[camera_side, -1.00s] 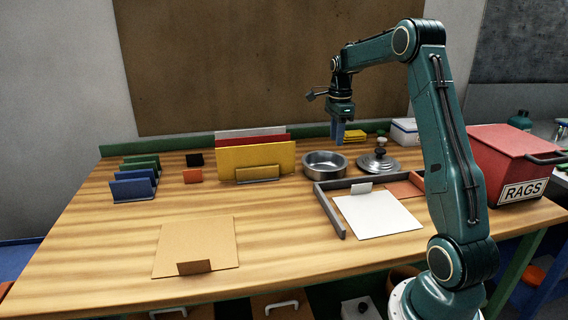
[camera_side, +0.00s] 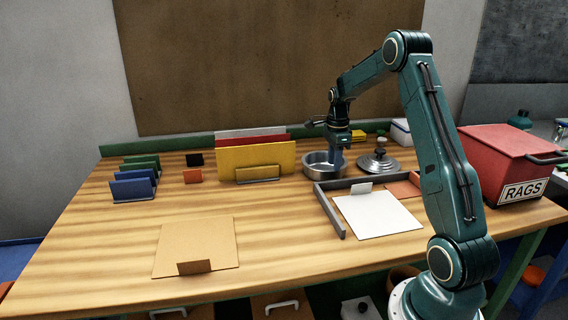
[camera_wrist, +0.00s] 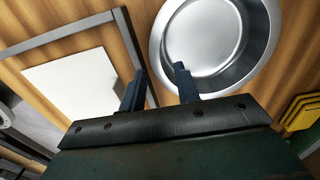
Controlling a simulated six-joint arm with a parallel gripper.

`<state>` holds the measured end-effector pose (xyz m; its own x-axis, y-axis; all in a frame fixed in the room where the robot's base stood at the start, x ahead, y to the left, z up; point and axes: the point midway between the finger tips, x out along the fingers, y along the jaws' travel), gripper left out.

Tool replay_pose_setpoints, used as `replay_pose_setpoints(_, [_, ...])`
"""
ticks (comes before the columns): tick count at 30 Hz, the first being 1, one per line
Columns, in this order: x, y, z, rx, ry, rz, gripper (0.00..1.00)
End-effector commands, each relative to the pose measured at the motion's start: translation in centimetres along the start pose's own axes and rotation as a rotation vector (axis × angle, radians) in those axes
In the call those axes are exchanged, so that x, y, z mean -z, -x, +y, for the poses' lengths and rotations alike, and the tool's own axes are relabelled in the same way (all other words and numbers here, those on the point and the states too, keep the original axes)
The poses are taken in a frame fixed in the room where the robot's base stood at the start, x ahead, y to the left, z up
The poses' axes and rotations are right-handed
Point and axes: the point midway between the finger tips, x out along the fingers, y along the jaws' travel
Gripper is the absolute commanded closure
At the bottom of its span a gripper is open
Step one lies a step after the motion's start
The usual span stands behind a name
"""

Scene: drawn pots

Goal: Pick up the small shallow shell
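The small shallow shell appears to be the round grey metal pan (camera_side: 313,170), which stands upright on the table, left of the knobbed lid. In the wrist view the pan (camera_wrist: 222,25) is empty, with a shiny floor and a raised wall. My gripper (camera_side: 337,160) points down at the pan's right side. In the wrist view my gripper (camera_wrist: 158,82) has its two blue fingers apart with nothing between them. One finger overlaps the pan's wall in the picture and the other lies outside the pan. I cannot tell whether either touches it.
A knobbed metal lid (camera_side: 379,162) lies right of the pan. A grey corner frame (camera_side: 329,212) with a white sheet (camera_side: 377,213) is in front. Upright yellow panels (camera_side: 257,158) stand to the left. A red RAGS box (camera_side: 505,160) is at the right.

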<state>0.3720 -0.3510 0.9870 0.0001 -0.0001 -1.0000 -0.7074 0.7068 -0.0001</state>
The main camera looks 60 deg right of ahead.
Motion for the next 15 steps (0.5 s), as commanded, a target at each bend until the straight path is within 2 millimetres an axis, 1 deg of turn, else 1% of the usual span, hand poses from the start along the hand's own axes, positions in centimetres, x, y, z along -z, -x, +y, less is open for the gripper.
replay_pose_setpoints(5, [0.0, -0.1, 0.0, -0.001, 0.0, 0.0, 0.68])
replay_pose_setpoints(8, [0.0, -0.5, 0.0, -0.002, 0.0, 0.0, 0.68])
replay_pose_setpoints(11, [0.0, -1.4, -0.1, -0.003, 0.0, 0.0, 0.68])
replay_pose_setpoints(15, [0.1, -3.0, -0.3, -0.003, 0.0, 0.0, 0.68])
